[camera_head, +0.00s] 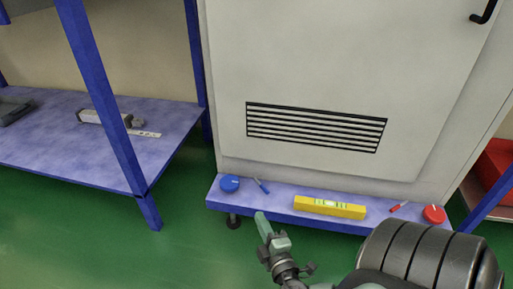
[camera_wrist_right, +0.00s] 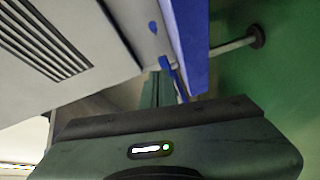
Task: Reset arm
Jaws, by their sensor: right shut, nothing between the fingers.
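My right gripper (camera_head: 262,224) is shut and empty in the head view, in front of the front edge of the blue ledge (camera_head: 282,212) under the cabinet. Its shut fingers (camera_wrist_right: 158,88) also show in the right wrist view, close to the ledge in the picture. A blue round lid (camera_head: 229,184) and a small blue stick-like piece (camera_head: 261,186) lie on the ledge's left end. A red round lid (camera_head: 434,214) and a small red piece (camera_head: 399,206) lie at its right end. My left gripper is not in view.
A yellow level (camera_head: 330,208) lies mid-ledge. The pale cabinet (camera_head: 300,60) with a black vent (camera_head: 315,127) stands behind. A blue-framed shelf (camera_head: 60,150) on the left holds grey items. Green floor (camera_head: 80,240) is clear at lower left. A red bin (camera_head: 498,165) is at far right.

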